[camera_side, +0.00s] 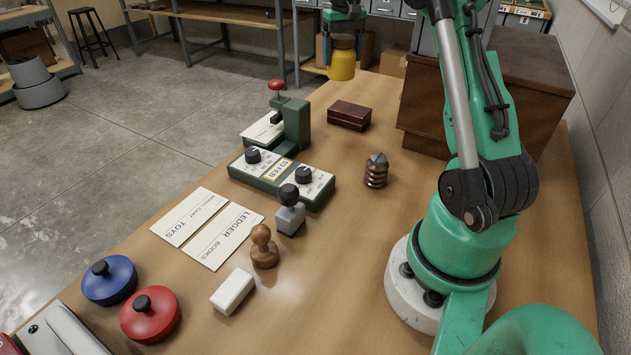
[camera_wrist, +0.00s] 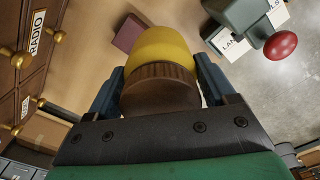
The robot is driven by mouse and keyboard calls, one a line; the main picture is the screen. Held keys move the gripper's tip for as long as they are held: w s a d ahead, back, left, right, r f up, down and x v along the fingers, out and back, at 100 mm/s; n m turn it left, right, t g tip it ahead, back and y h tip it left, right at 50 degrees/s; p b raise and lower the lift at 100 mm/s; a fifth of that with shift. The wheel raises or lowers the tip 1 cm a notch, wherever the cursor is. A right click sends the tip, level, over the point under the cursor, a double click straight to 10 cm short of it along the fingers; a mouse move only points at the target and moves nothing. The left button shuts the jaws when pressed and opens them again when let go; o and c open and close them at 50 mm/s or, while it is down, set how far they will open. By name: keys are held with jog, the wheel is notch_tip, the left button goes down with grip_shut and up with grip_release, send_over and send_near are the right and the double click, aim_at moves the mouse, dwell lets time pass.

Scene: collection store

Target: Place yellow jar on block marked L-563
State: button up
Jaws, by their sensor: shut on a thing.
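The yellow jar (camera_side: 342,66) is in my gripper (camera_side: 342,42), held in the air over the far part of the table in the side view. In the wrist view the yellow jar (camera_wrist: 165,45) has a brown ribbed lid (camera_wrist: 160,88), with the fingers of my gripper (camera_wrist: 160,80) on both sides of it. A dark red block (camera_side: 349,115) lies on the table, nearer the side camera than the jar. A reddish block (camera_wrist: 128,33) shows beyond the jar in the wrist view, partly covered by it. I can read no L-563 marking on any block.
A green stamping press with a red knob (camera_side: 276,85) stands left of the dark red block. A brown wooden cabinet (camera_side: 490,90) stands to the right. A dark ribbed object (camera_side: 376,170) stands in front. Tabletop around the red block is partly free.

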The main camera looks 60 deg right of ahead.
jog(key=shift+m, duration=0.5)
jog(key=s+d+f, duration=0.2)
jog(key=d+f, duration=0.1)
jog(key=s+d+f, duration=0.1)
jog(key=d+f, duration=0.1)
jog(key=shift+s+f, duration=0.15)
jog(key=shift+s, duration=0.2)
send_over(361, 111)
jog(key=shift+a+f, duration=0.1)
jog(key=shift+f, duration=1.95)
jog(key=o, duration=1.2)
jog(key=shift+f, duration=0.1)
jog(key=shift+o, duration=0.2)
